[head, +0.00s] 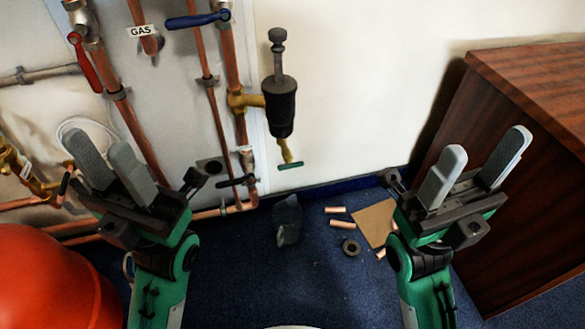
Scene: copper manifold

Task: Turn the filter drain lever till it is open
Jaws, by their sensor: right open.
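The filter (280,107) is a dark upright cylinder on the wall, joined by a brass fitting to a copper pipe. A short brass drain stub (285,150) hangs below it, with a small green drain lever (291,166) lying roughly crosswise at its lower end. My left gripper (98,143) is far left of the lever, its fingers a little apart and empty. My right gripper (488,142) is to the right of the lever, open and empty. Neither gripper touches the filter or lever.
Copper pipes (215,120) with a red lever (86,64) and a blue lever (197,19) run left of the filter. A wooden cabinet (500,190) stands right, a red rounded object (45,280) lower left. Pipe offcuts (342,224) and cardboard (374,222) lie on the blue floor.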

